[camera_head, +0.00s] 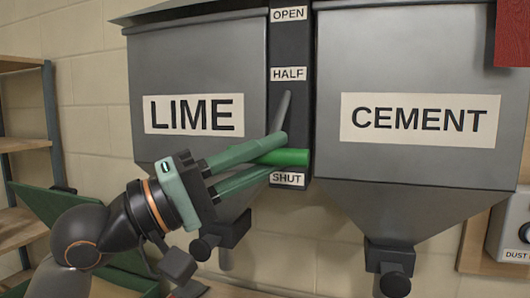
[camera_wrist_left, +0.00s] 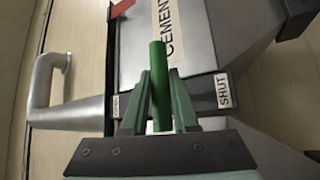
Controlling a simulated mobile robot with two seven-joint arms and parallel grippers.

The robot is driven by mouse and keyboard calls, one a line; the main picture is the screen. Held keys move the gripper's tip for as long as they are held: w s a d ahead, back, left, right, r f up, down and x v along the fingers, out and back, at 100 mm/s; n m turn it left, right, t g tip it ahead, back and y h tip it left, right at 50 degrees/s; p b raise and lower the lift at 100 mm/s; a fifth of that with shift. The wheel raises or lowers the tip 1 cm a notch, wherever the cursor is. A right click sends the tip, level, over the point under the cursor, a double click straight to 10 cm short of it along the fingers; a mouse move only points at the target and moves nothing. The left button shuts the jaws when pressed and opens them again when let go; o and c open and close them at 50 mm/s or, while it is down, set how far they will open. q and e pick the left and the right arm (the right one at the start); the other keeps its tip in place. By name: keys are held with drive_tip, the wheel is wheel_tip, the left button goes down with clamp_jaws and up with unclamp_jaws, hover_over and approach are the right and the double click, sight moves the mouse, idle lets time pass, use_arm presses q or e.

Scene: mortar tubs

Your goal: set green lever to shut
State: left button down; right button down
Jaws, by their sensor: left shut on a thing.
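The green lever (camera_head: 290,157) sticks out from the dark upright plate (camera_head: 290,50) between the two hoppers. It lies low on the plate, just above the SHUT label (camera_head: 287,178) and well below the HALF label (camera_head: 288,74). The OPEN label (camera_head: 289,14) is at the top. My left gripper (camera_head: 279,154) reaches in from the left and is shut on the lever, one finger on each side. In the left wrist view the green lever (camera_wrist_left: 158,80) runs between the fingers (camera_wrist_left: 159,102), beside the SHUT label (camera_wrist_left: 222,91). My right gripper is not in view.
The LIME hopper (camera_head: 195,70) stands left of the plate and the CEMENT hopper (camera_head: 415,65) right. A grey bar (camera_head: 283,108) stands just above the fingers. A red thing (camera_head: 513,35) hangs top right. Shelves (camera_head: 25,145) are at the left; a DUST box (camera_head: 513,225) is lower right.

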use_arm(q)
drive_tip(key=shift+w+d+f, duration=0.1)
drive_tip(key=shift+w+f, duration=0.15)
drive_tip(key=shift+f, duration=0.1)
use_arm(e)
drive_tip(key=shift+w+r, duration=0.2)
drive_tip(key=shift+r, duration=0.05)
use_arm(q)
drive_tip(key=shift+f, duration=0.1)
drive_tip(key=c, duration=0.7)
unclamp_jaws()
drive_tip(key=shift+w, duration=0.1)
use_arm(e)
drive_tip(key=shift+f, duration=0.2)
use_arm(q)
drive_tip(key=shift+b+v, duration=1.6)
drive_tip(key=shift+v, duration=4.7)
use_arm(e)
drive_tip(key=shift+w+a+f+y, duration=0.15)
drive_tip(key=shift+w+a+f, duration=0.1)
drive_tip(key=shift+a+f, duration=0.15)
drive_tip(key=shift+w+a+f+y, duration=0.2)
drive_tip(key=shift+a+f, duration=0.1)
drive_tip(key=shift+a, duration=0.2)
